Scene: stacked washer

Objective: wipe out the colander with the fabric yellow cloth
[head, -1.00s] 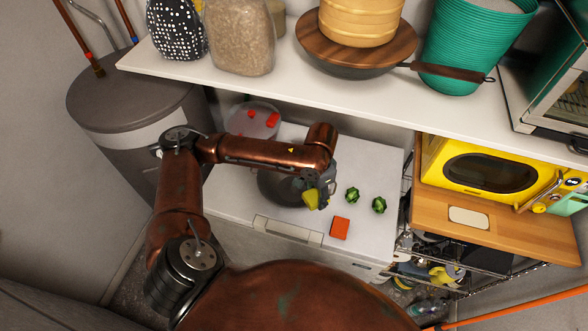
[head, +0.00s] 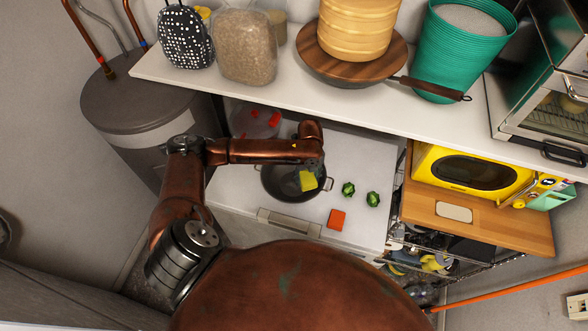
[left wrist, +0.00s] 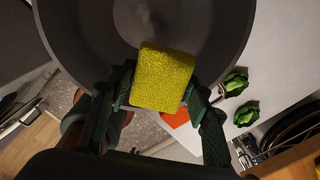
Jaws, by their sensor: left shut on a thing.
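The colander (head: 273,184) is a dark grey round bowl with side handles on the white top of the appliance. In the left wrist view its wide inside (left wrist: 90,35) fills the top. The yellow cloth (head: 308,180) looks like a flat textured block, also plain in the left wrist view (left wrist: 160,78). My left gripper (left wrist: 165,88) is shut on the cloth, with one finger on each side. It holds the cloth over the right part of the colander in the head view. Whether the cloth touches the colander I cannot tell. My right gripper is not in view.
Two green peppers (head: 348,189) and an orange-red block (head: 336,219) lie right of the colander. A clear container (head: 255,122) stands behind it. A white shelf (head: 290,100) with jars and a pan overhangs the back. A yellow microwave (head: 470,172) is at right.

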